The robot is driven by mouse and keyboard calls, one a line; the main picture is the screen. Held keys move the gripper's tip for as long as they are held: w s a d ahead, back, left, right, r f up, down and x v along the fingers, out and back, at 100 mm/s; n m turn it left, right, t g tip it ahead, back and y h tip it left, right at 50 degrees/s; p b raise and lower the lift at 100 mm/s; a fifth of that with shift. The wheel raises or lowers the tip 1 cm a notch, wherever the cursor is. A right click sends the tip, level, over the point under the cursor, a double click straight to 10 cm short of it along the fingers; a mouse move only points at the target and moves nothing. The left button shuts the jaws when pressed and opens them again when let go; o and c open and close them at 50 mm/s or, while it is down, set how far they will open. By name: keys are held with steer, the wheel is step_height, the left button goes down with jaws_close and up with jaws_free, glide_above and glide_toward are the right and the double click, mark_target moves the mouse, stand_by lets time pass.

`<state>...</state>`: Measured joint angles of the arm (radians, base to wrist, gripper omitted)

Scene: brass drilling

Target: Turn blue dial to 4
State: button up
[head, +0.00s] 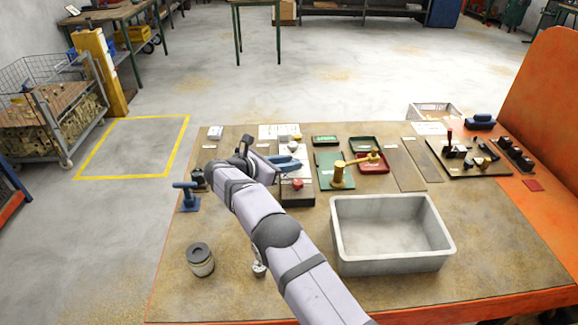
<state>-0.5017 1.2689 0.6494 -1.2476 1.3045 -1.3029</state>
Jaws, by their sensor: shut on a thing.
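A control box (297,199) with a pale top stands at the middle back of the bench, left of the green board. The blue dial (287,163) shows as a blue shape on the upper part of this box, partly covered by my gripper. My gripper (277,160) reaches it from the left, low over the box, and is shut on the dial. The fingertips are small and hard to make out. The dial's pointer and numbers, including the 4, cannot be read from here. A red knob (297,184) sits nearer on the same box.
A grey bin (390,265) stands right of my forearm. A lidded jar (200,262) and a blue clamp-like tool (187,196) stand left. A green board (327,178) with a brass-coloured part (340,174) lies right of the box. The front left bench is mostly clear.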

steer(key=shift+w+r, duration=0.1)
steer(key=shift+r, duration=0.15)
steer(key=o, duration=0.9)
steer(key=shift+o, duration=0.7)
steer(key=shift+f, duration=0.2)
steer(key=shift+s+a+b, duration=0.3)
steer(key=shift+s+a, duration=0.05)
steer(key=shift+a, duration=0.1)
steer(key=b+v, duration=0.1)
steer(key=v, duration=0.5)
steer(key=shift+r, duration=0.35)
